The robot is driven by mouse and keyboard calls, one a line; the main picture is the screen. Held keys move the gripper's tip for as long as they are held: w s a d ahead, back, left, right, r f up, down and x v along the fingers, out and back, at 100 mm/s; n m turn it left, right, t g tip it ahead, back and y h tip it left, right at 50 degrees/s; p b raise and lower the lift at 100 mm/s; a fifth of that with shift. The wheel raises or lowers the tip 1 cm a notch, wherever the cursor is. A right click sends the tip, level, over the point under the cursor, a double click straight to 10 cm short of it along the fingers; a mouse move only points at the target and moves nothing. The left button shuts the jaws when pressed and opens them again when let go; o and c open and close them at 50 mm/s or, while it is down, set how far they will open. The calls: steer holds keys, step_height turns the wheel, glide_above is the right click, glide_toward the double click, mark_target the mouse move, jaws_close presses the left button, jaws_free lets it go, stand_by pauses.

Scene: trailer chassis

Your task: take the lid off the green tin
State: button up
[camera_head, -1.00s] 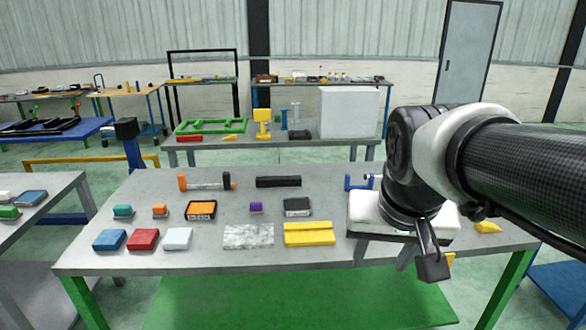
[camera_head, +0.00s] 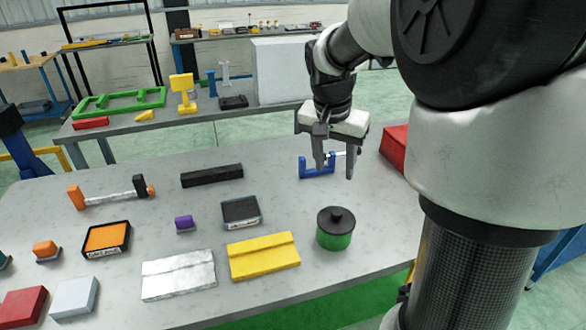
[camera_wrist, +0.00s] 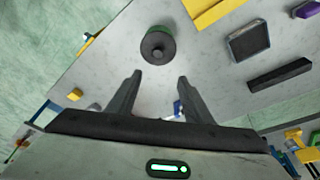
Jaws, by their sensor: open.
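The green tin (camera_head: 335,240) stands upright on the grey table, right of the yellow block. Its dark lid (camera_head: 336,216), with a round knob on top, sits on it. In the wrist view the lid (camera_wrist: 158,46) is seen from above, with a thin rim of the green tin (camera_wrist: 166,29) showing behind it. My gripper (camera_head: 334,172) is open and empty, pointing down above the table. It is behind the tin in the head view and apart from it. In the wrist view the fingers (camera_wrist: 159,76) are spread, with the lid beyond their tips.
A blue clamp (camera_head: 317,167) is close to my fingers in the head view. A yellow block (camera_head: 263,257) lies left of the tin, and a red box (camera_head: 396,148) stands at the table's right. Bare tabletop lies around the tin.

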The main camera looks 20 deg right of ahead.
glide_above(337, 211)
steer(key=a, duration=0.1)
steer(key=f, duration=0.7)
steer(key=s+f, duration=0.1)
steer(key=f, duration=0.3)
steer(key=shift+a+f, duration=0.15)
steer(key=shift+f, duration=0.15)
steer(key=x, duration=0.4)
steer(key=shift+s+f, duration=0.2)
steer(key=shift+s, duration=0.1)
steer(key=shift+w+f, duration=0.15)
steer(key=shift+f, duration=0.25)
steer(key=c, duration=1.1)
